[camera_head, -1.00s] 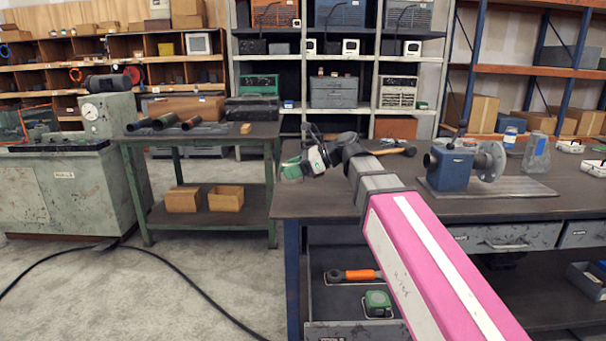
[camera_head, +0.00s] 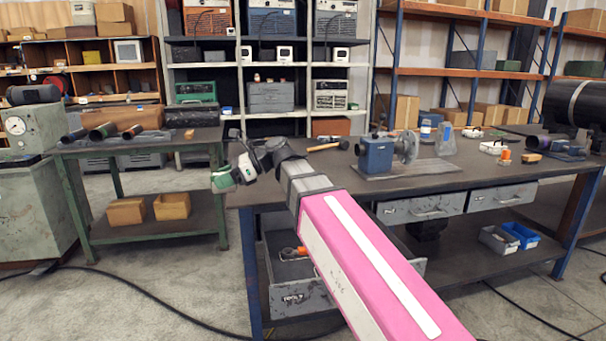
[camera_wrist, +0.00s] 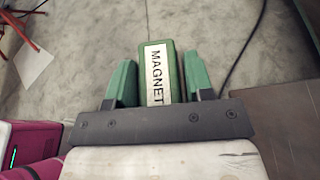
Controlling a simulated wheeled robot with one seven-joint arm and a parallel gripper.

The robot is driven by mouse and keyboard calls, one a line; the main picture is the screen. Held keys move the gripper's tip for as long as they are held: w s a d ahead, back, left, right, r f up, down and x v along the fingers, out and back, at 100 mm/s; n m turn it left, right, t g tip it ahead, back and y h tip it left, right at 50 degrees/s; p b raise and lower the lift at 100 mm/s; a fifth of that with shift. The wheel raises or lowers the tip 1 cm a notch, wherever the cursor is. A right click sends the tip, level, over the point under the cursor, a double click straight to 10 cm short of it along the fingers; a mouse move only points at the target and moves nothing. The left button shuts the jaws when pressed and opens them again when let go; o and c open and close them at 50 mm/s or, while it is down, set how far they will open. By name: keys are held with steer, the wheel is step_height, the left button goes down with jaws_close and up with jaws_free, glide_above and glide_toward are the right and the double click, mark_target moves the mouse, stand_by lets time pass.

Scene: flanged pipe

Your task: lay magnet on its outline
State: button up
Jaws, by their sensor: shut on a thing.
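The magnet (camera_wrist: 158,75) is a green block with a white label reading MAGNET, seen in the wrist view. It sits between the two green fingers of my gripper (camera_wrist: 160,82), which is shut on it. In the head view my gripper (camera_head: 222,181) hangs at the left end of the dark workbench (camera_head: 470,166), with a green and white thing at its tip. The magnet's outline cannot be made out. An open grey drawer (camera_head: 297,298) juts from under the bench, with an orange-handled tool (camera_head: 294,252) inside. My pink arm hides much of this drawer.
A green table (camera_head: 140,145) with pipes is on the left. Bare floor lies between them. A black cable (camera_head: 150,303) crosses the floor.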

steer(key=shift+s, duration=0.3)
steer(key=w+d+f+m+t, duration=0.3)
steer(key=d+f, duration=0.4)
steer(key=d, duration=0.6)
steer(key=w+d+f+m+t+h, duration=0.1)
steer(key=w+d+f+m+t, duration=0.2)
steer(key=d+f, duration=0.5)
steer(key=w+d+f+m+t+h, duration=0.1)
steer(key=w+d+f+m+t, duration=0.2)
steer(key=d, duration=1.7)
steer(key=shift+w+d+f+m+t, duration=0.15)
steer(key=shift+f+t, duration=0.3)
steer(key=shift+f, duration=0.75)
steer(key=shift+w+d+f+m+t, duration=0.15)
steer(key=shift+f+t, duration=0.3)
steer(key=shift+f, duration=0.7)
steer(key=shift+a, duration=0.15)
